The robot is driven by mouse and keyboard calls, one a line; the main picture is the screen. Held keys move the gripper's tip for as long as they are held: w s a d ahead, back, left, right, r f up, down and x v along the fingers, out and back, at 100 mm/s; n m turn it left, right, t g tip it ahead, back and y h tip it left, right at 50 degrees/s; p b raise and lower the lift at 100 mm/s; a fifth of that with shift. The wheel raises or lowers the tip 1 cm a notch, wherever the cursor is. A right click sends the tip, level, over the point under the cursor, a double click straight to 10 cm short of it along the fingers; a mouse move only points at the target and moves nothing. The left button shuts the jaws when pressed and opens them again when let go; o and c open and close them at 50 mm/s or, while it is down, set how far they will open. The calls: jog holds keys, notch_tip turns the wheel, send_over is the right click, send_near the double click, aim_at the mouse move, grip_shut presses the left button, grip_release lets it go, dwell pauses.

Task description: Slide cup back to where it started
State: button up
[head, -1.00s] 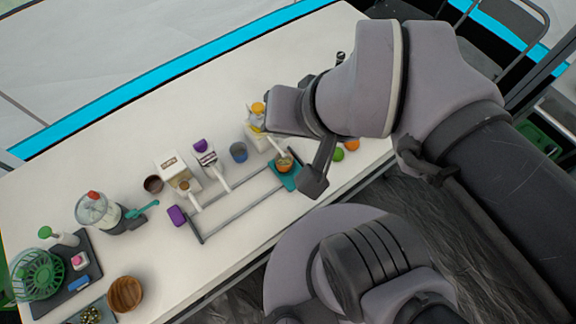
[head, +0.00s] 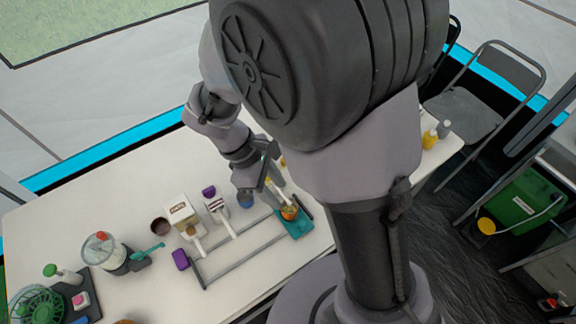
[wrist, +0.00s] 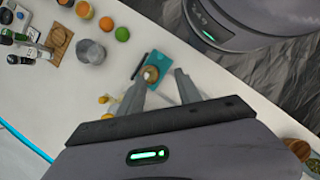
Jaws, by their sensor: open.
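A small orange-and-tan cup (head: 289,212) stands on a teal tray (head: 299,230) near the front edge of the white table. In the wrist view the cup (wrist: 150,74) shows on the teal tray (wrist: 158,60), ahead of my fingertips and roughly between their lines. My gripper (wrist: 160,86) is open with nothing between its fingers. A brown cup (head: 160,225) stands farther left. I cannot tell which cup the task means.
White dispensers (head: 184,217) with chutes and a grey rail frame (head: 238,258) stand left of the tray. A purple block (head: 181,259) lies at the frame's left end. A blender (head: 104,250) is farther left. The wrist view shows fruit (wrist: 122,34) and a grey pot (wrist: 90,51).

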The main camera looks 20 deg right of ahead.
aim_at(302, 224)
jog(key=b+x, duration=0.7)
jog(key=x, duration=0.9)
jog(key=shift+s+f+b, duration=0.1)
jog(key=shift+f+b, duration=0.15)
jog(key=shift+b, duration=0.1)
jog(key=shift+r, duration=0.1)
grip_shut()
